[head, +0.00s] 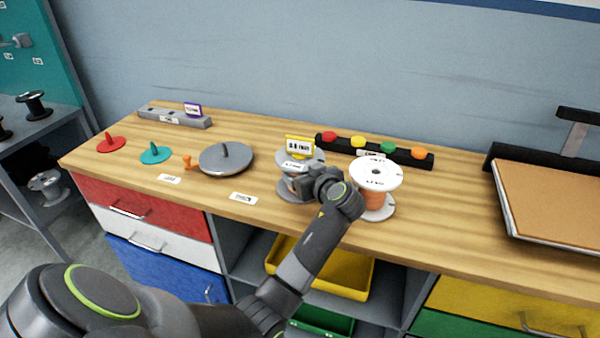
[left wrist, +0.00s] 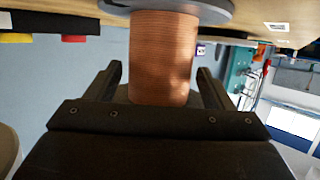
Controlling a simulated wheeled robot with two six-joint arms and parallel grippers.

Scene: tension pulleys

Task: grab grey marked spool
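The grey spool (head: 288,157) stands upright on the wooden bench, with grey flanges and a white label on top. My left gripper (head: 296,184) is at its near side and hides part of its middle. In the left wrist view, which is upside down, the copper winding (left wrist: 163,55) of the spool lies between my two fingers, with the grey flange (left wrist: 215,10) resting on the bench. The fingers are apart, one on each side of the winding, with a visible gap at the left finger. My right gripper is in neither view.
A white-flanged copper spool (head: 375,174) stands close to the right of my left gripper. A yellow sign (head: 299,146) is just behind the grey spool. A grey disc with a peg (head: 226,160) lies to the left. A black strip with coloured knobs (head: 345,148) lies behind.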

